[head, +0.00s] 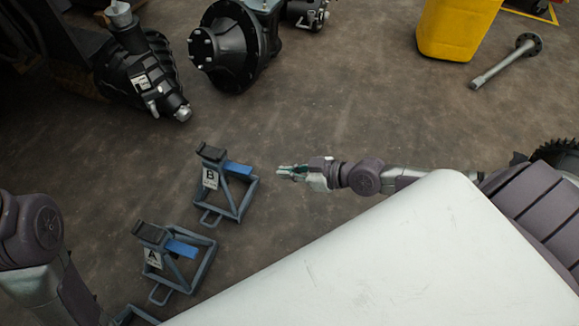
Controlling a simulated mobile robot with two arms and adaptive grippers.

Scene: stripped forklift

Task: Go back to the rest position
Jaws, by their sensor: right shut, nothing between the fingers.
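My right gripper (291,172) reaches in from the right in the head view. It is shut and empty, pointing left over the bare floor. It shows just to the right of the blue axle stand marked B (245,188), with a gap between them in the picture. My left arm shows at the lower left, but its gripper is out of view. A second blue stand marked A (205,262) stands nearer, below stand B in the picture.
Part of another blue frame (135,316) shows at the bottom edge. Black machine parts (235,45) lie at the upper left. A yellow container (455,28) and a flanged shaft (505,62) are at the upper right. A large white surface (420,260) fills the lower right. The middle floor is clear.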

